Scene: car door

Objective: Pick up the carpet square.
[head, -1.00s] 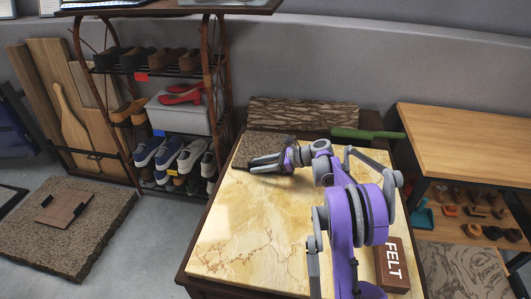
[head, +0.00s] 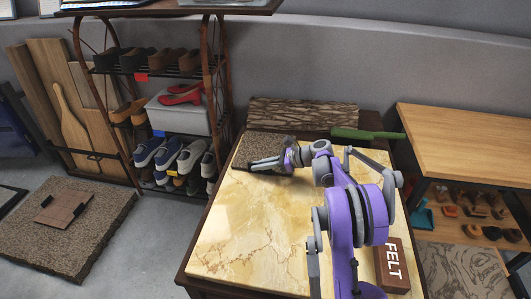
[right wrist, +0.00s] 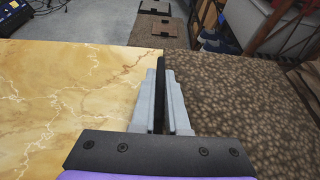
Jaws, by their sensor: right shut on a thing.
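The carpet square (head: 262,148) is brown and speckled and lies at the far left corner of the marble-topped table (head: 260,230). In the right wrist view the carpet square (right wrist: 255,105) fills the right side, beside the yellow marble. My right gripper (head: 256,164) reaches in from the right at the carpet's near edge. In the wrist view its fingers (right wrist: 161,85) are shut on a thin black upright strip along the carpet's edge. No clear gap shows between carpet and table. The gripper hides part of the near edge. My left gripper is not in view.
A shoe rack (head: 160,100) stands to the left. The table's front left is clear.

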